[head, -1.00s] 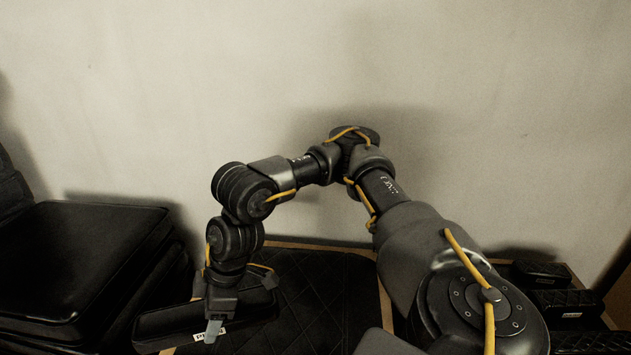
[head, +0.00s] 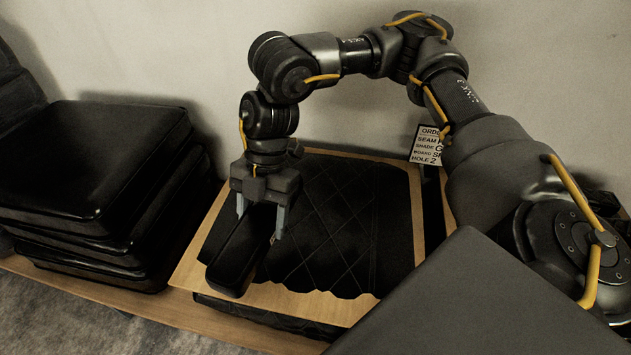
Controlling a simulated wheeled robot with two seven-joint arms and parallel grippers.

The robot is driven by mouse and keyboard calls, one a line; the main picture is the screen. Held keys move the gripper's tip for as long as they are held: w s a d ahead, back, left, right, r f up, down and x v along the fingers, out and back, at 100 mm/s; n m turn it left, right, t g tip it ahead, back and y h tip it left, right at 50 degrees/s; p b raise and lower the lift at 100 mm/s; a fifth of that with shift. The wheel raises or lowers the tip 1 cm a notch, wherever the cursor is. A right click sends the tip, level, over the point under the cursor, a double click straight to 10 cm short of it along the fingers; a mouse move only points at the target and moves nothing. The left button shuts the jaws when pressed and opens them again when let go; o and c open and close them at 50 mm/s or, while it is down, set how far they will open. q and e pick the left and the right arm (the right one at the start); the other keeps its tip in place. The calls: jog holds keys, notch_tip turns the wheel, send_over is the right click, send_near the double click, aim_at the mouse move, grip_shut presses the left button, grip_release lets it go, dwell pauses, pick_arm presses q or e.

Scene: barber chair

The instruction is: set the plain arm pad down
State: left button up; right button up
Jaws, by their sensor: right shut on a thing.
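My right gripper (head: 261,212) points down, with one finger on each side of a long black arm pad (head: 236,265), and is shut on it. The pad's near end points toward the front of the picture; its far end is hidden under the gripper. The pad is over the left part of a black quilted cover (head: 340,225) on a light wooden board (head: 330,307). I cannot tell whether the pad touches the cover or hangs just above it. No label shows on the pad now. My left gripper is not in view.
A stack of black cushions (head: 95,165) stands at the left. An order card (head: 427,146) stands behind the board, partly hidden by my right arm. More black padding (head: 265,315) shows under the board's front edge. A pale wall is behind.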

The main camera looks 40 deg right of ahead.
aim_at(262, 249)
jog(key=s+a+n+h+b, duration=0.1)
jog(key=n, duration=0.2)
jog(key=s+a+f+n+g+h+b, duration=0.1)
jog(key=n+b, duration=0.1)
jog(key=n, duration=0.2)
jog(key=s+a+f+n+g+h+b, duration=0.1)
jog(key=s+n, duration=0.1)
jog(key=n, duration=0.1)
jog(key=shift+s+f+n+h, duration=0.1)
jog(key=shift+f+n+h, duration=0.05)
jog(key=shift+n+h, duration=0.15)
pick_arm(q)
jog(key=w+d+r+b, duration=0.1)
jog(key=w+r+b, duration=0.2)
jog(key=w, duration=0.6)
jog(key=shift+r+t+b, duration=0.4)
jog(key=shift+b, duration=0.1)
pick_arm(e)
jog(key=s+n+h, duration=0.1)
jog(key=n, duration=0.2)
jog(key=s+n+h, duration=0.1)
jog(key=n, duration=0.2)
jog(key=s+n+h, duration=0.1)
jog(key=s+n, duration=0.1)
jog(key=n, duration=0.1)
jog(key=shift+a+t, duration=0.35)
jog(key=shift+t, duration=0.05)
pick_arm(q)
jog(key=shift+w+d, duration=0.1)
